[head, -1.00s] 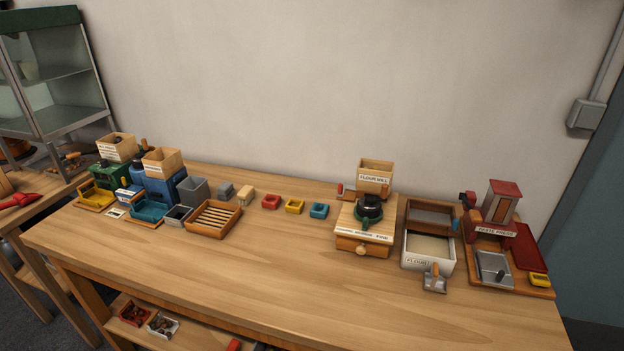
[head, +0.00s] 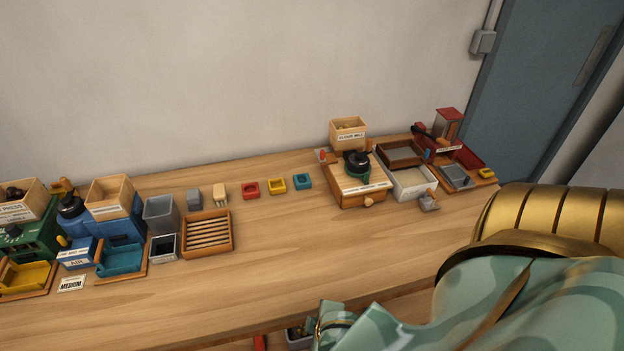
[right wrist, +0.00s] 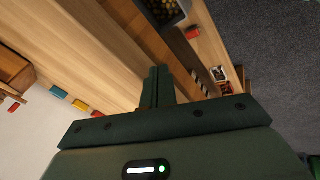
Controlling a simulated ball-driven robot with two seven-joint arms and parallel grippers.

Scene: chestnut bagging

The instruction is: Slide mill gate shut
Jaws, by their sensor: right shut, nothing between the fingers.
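The flour mill (head: 347,192) stands on the right part of the table, a wooden body with a dark green crank top (head: 357,163). Its labelled wooden hopper (head: 348,134) rises at the back. A small red piece (head: 322,155) sticks out left of the hopper's foot; it may be the gate's handle, but it is too small to tell whether the gate is open. My right gripper (right wrist: 157,88) is shut and empty in the right wrist view, near the table's edge and apart from the mill. My left gripper is not in view.
A slatted wooden tray (head: 233,235) sits further left. A white flour bin (head: 408,188) and a red press (head: 448,123) stand right of it. The front table top is clear.

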